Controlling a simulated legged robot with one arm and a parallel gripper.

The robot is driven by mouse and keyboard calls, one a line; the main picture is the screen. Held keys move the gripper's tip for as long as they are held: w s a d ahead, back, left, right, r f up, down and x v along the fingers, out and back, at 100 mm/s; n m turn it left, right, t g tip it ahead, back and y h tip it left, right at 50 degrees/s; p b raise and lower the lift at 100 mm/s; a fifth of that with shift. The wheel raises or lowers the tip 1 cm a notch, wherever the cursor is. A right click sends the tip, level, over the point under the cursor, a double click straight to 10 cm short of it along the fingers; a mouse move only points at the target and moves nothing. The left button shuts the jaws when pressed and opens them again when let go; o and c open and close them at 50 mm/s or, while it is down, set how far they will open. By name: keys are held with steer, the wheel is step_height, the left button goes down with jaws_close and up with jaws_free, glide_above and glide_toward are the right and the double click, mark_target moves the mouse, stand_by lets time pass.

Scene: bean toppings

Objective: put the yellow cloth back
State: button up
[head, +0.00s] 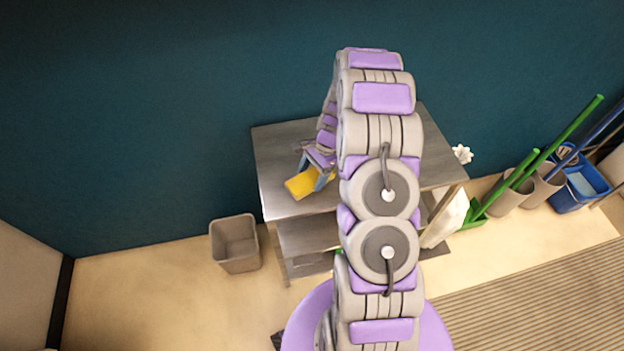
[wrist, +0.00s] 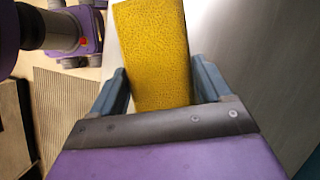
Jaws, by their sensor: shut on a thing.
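The yellow cloth (head: 300,186) looks like a flat, folded rectangle in the head view, at the front left part of the metal table (head: 275,150). In the wrist view the yellow cloth (wrist: 155,50) fills the space between the two blue fingers. My gripper (head: 322,178) is shut on the cloth, and its fingers also show in the wrist view (wrist: 160,88). The cloth is at or just above the tabletop; I cannot tell whether it touches. My arm hides the middle of the table.
A grey bin (head: 235,243) stands on the floor left of the table. A lower shelf (head: 305,235) lies under the tabletop. At right are green-handled tools (head: 540,155), grey containers (head: 512,190) and a blue bucket (head: 580,188). The left part of the tabletop looks clear.

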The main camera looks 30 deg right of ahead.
step_height(320, 180, down, 3)
steer(key=shift+r, duration=0.2)
steer(key=o, duration=0.9)
steer(key=shift+o, duration=0.2)
